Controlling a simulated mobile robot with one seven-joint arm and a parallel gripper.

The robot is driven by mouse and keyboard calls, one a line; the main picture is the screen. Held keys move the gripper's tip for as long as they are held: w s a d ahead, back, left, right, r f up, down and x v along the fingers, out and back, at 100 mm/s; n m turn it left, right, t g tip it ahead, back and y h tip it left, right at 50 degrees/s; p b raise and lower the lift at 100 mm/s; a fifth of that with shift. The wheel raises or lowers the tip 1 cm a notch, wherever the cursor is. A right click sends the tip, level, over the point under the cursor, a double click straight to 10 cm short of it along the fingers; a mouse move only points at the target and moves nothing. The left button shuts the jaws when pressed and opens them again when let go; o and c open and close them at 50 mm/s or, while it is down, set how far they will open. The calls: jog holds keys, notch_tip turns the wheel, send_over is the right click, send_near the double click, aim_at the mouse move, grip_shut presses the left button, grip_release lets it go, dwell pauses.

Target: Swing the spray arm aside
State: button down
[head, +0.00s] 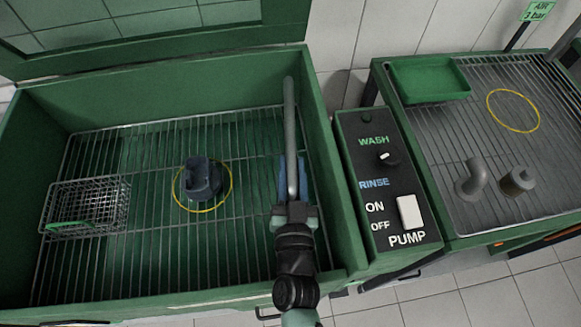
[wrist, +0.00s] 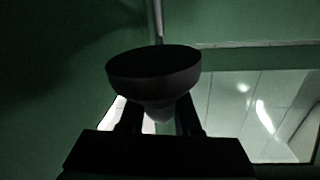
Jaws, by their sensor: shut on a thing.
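The spray arm (head: 290,125) is a grey tube running along the right inside wall of the green wash tank (head: 320,120). A blue part shows beside its near end. My gripper (head: 293,212) is at that near end, shut on the spray arm. In the wrist view, a dark, round, cup-shaped end of the spray arm (wrist: 153,75) sits between the two fingers of my gripper (wrist: 158,118), with a thin tube running up behind it. The exact finger contact is too dark to see.
A dark blue part (head: 203,178) stands inside a yellow ring on the tank's wire rack (head: 130,150); a wire basket (head: 85,205) is at left. The control panel (head: 385,190) and draining bench (head: 455,150) are at right. The rack between the part and spray arm is clear.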

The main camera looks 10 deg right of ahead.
jog(key=c, duration=0.7)
grip_release()
jog(key=shift+o, duration=0.2)
notch_tip(320, 180, up, 10)
jog(key=p, duration=0.5)
jog(key=shift+p, duration=0.3)
